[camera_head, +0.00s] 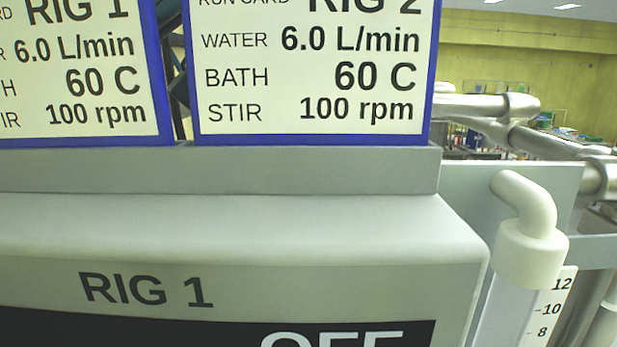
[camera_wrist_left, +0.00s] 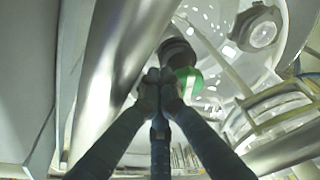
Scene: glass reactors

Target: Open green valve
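In the left wrist view, a round green part (camera_wrist_left: 188,82), which looks like the green valve's handle, shows just right of my left gripper's fingertips. It is partly hidden behind them. My left gripper (camera_wrist_left: 159,88) has its fingers drawn together at the tips, with nothing clearly held between them. I cannot tell whether the tips touch the green part. A dark cylinder (camera_wrist_left: 178,52) is just above the tips. In the head view neither the valve nor either gripper shows.
The left wrist view shows a thick metal pipe (camera_wrist_left: 118,65) left of the fingers and clear glassware (camera_wrist_left: 262,32) at right. The head view is filled by a grey RIG 1 housing (camera_head: 250,235), a RIG 2 card (camera_head: 315,80) and a flow meter (camera_head: 530,255) at right.

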